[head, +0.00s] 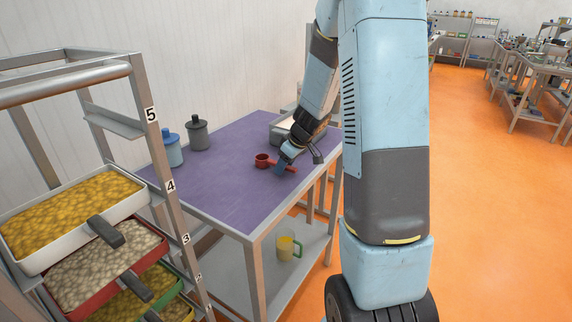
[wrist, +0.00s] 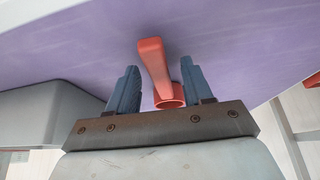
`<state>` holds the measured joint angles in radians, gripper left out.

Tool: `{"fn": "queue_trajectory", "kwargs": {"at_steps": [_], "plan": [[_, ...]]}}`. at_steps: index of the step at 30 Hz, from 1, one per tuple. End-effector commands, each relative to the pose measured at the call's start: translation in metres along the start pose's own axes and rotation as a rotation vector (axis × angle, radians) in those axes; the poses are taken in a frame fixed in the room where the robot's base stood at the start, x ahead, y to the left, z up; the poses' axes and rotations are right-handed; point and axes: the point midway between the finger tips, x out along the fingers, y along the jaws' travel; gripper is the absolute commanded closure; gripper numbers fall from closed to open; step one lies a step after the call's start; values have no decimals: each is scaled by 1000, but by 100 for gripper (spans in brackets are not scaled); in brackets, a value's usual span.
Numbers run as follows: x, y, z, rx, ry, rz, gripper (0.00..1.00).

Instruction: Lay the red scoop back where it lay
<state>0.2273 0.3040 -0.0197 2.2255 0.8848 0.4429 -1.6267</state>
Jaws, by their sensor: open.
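The red scoop (head: 262,160) rests on the purple table top (head: 215,160), its cup to the left of my gripper (head: 281,168) and a red handle reaching to the right past the fingers. In the wrist view my gripper (wrist: 158,66) is open. A red handle (wrist: 152,60) and a small round red part (wrist: 169,97) show between the two blue fingers, with space on either side of the handle. The blue fingertips partly hide the scoop in the head view.
A grey bin (head: 283,128) stands behind my gripper; a grey box also shows in the wrist view (wrist: 40,130). Blue (head: 171,150) and grey (head: 198,134) canisters stand at the back left. A rack with filled trays (head: 75,222) is at left. The front table area is clear.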

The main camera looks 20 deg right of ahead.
Motion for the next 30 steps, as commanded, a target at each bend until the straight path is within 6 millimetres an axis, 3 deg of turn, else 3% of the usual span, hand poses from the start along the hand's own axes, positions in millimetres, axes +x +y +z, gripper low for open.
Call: {"fn": "queue_trajectory", "kwargs": {"at_steps": [7,21,30], "plan": [[-15,0,-1,-2,2,2,50],[-94,0,-1,-2,2,2,50],[-120,-2,-1,-1,1,1,50]]}}
